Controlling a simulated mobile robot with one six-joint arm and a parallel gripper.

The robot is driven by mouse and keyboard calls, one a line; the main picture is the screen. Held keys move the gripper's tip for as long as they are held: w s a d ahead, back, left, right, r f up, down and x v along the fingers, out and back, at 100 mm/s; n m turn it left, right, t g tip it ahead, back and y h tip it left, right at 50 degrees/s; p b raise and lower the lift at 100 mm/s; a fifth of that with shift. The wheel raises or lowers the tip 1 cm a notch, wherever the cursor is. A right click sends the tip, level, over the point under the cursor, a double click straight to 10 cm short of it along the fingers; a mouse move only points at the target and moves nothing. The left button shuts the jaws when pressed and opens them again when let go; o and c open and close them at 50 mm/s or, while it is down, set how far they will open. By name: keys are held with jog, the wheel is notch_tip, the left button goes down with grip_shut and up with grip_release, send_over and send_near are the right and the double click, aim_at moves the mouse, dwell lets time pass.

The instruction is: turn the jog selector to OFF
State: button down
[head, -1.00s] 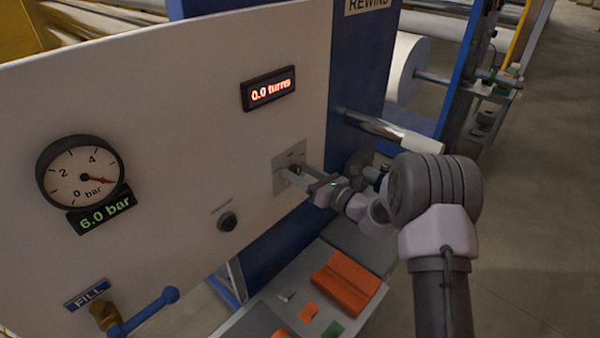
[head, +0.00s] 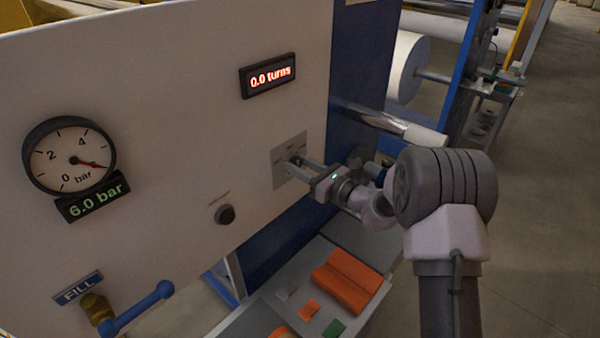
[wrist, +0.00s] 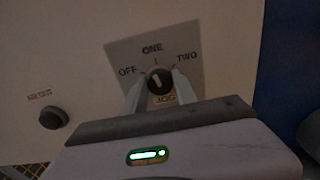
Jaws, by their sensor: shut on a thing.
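The jog selector (wrist: 159,80) is a round dark knob on a grey plate (wrist: 122,51), with OFF at left, ONE at top, TWO at right and JOG below. A pale mark on the knob points up, roughly toward ONE. My gripper (wrist: 159,84) has one finger on each side of the knob and is shut on it. In the head view my gripper (head: 291,166) reaches the plate (head: 281,178) from the right, and its fingers largely hide the knob.
A black push button (head: 225,214) sits left of the plate on the white panel. The gauge (head: 70,156), turns display (head: 269,76) and blue FILL lever (head: 140,306) are also on it. Orange blocks (head: 346,282) lie on a grey shelf below. A metal roller (head: 385,122) projects at right.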

jog(key=n+b, duration=0.9)
jog(key=b, duration=0.5)
jog(key=shift+f+n+b, duration=0.15)
jog(key=shift+n+b, duration=0.15)
jog(key=shift+b, duration=0.05)
jog(key=c, duration=1)
grip_release()
jog(key=shift+s, duration=0.1)
